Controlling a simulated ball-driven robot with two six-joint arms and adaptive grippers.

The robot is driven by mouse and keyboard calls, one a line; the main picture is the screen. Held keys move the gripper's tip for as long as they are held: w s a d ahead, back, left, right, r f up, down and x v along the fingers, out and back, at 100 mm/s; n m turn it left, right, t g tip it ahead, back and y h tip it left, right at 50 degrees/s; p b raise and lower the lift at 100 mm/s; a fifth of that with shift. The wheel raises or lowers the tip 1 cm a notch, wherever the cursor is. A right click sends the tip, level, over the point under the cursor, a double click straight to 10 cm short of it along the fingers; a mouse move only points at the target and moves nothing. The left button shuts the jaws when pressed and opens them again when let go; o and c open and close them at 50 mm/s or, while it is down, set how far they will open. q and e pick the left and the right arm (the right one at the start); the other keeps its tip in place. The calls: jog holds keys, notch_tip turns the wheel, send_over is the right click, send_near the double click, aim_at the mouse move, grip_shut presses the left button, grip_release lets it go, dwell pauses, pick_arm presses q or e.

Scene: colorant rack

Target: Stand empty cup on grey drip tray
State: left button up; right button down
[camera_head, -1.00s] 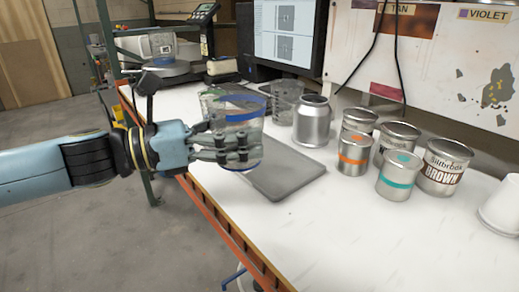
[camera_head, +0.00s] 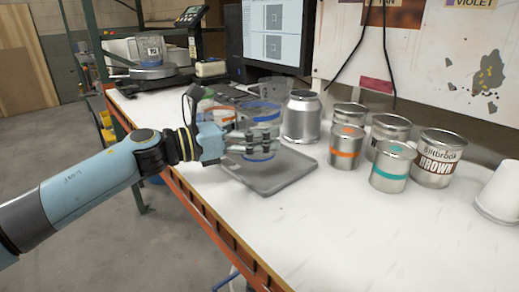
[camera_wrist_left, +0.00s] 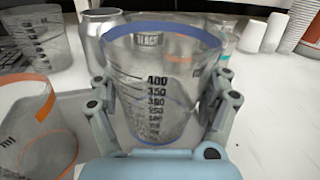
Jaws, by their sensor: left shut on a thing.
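The clear empty cup (camera_head: 259,112) has a blue rim and measuring marks. It is upright over the grey drip tray (camera_head: 290,178); whether its base touches the tray is unclear. My left gripper (camera_head: 268,140) is shut on this cup, its fingers around the sides. In the left wrist view the cup (camera_wrist_left: 155,100) sits between the two fingers of the gripper (camera_wrist_left: 163,105), and nothing shows inside it. The tray lies flat on the white bench, partly hidden by the gripper and cup. My right gripper is out of view.
An orange-rimmed clear cup (camera_wrist_left: 38,135) stands close left of the held cup. Behind are a silver can (camera_head: 302,118) and another clear beaker (camera_wrist_left: 38,40). Several paint tins, including a brown-labelled one (camera_head: 437,158), stand to the right.

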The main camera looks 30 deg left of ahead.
pick_arm(q)
jog(key=shift+w+f, duration=0.25)
jog(key=shift+f+b, duration=0.35)
jog(key=shift+f, duration=1.55)
jog(key=shift+f, duration=0.2)
jog(key=o, duration=1.2)
jog(key=shift+r, duration=0.1)
jog(key=shift+c, duration=0.2)
